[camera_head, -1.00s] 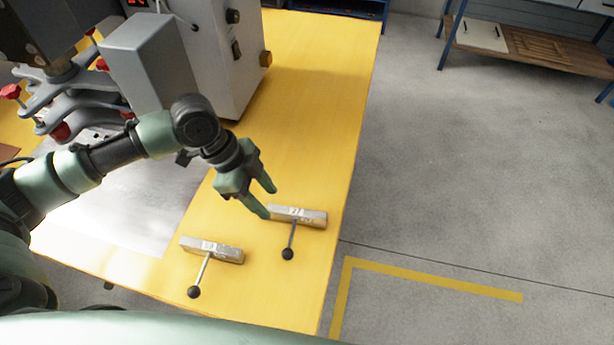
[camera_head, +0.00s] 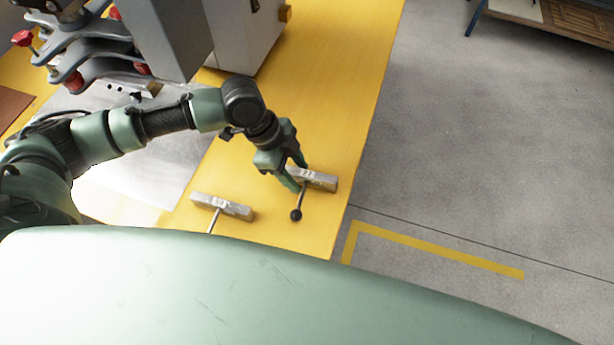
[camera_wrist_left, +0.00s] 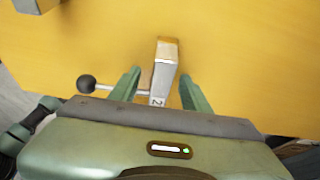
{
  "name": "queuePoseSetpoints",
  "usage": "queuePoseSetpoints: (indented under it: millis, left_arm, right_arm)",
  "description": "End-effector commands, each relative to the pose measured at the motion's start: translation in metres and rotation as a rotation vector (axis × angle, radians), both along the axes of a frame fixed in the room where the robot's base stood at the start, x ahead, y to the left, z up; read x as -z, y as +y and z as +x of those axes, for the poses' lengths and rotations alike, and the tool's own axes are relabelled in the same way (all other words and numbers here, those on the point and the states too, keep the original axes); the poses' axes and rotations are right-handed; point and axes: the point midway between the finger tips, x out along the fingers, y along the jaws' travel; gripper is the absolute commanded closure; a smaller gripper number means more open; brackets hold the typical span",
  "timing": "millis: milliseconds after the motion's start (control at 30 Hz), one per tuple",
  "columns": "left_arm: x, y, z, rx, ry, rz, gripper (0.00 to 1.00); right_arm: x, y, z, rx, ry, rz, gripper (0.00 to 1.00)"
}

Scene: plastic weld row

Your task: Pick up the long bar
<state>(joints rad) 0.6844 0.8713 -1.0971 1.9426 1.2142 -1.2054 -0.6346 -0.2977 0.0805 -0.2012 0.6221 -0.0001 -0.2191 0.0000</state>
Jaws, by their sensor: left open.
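Two grey metal bars lie on the yellow table, each with a thin rod and a dark ball at its end. Which one is the long bar I cannot tell. The right bar (camera_head: 320,180) is at my left gripper (camera_head: 300,177); the left bar (camera_head: 222,206) lies apart, its ball hidden by my body. In the left wrist view my open fingers (camera_wrist_left: 162,78) stand on either side of a bar (camera_wrist_left: 164,68). Its rod runs left, past the left finger, to the ball (camera_wrist_left: 86,84). Contact cannot be told. My right gripper is out of view.
A grey machine (camera_head: 245,35) and a dark clamp with red knobs (camera_head: 80,50) stand at the back left. A shiny metal sheet (camera_head: 135,195) covers the table's left part. The table (camera_head: 340,70) is clear behind the bars and ends at the right.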

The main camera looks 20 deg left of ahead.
Motion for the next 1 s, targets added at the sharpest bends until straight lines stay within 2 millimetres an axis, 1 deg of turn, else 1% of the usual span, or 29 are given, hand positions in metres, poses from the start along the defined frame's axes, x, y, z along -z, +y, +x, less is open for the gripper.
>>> queuePoseSetpoints:
  millis: [67, 100, 167, 200, 233, 267, 1000]
  left_arm:
    - [0.0000, 0.0002, 0.0001, 0.000, 0.000, 0.000, 0.53]
    - [-0.0001, 0.0003, 0.0001, 0.000, 0.000, 0.000, 0.58]
    - [-0.0002, 0.0004, 0.0001, 0.000, 0.000, 0.000, 0.75]
    - [-0.0002, 0.0004, 0.0002, 0.000, 0.000, 0.000, 0.86]
    - [-0.0003, 0.0004, 0.0001, 0.000, 0.000, 0.000, 0.94]
    - [-0.0003, 0.0004, 0.0001, 0.000, 0.000, 0.001, 1.00]
    - [-0.0007, 0.0007, 0.0005, 0.000, -0.001, 0.001, 1.00]
  right_arm:
    - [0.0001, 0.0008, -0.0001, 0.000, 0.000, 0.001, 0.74]
    - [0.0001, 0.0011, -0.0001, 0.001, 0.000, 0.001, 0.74]
    - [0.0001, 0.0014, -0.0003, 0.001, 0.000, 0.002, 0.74]
    - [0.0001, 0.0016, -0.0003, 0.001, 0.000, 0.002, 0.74]
    - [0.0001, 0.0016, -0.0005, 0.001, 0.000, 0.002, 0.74]
    - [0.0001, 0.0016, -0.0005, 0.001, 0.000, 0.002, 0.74]
    - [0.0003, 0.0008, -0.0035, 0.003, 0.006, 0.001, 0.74]
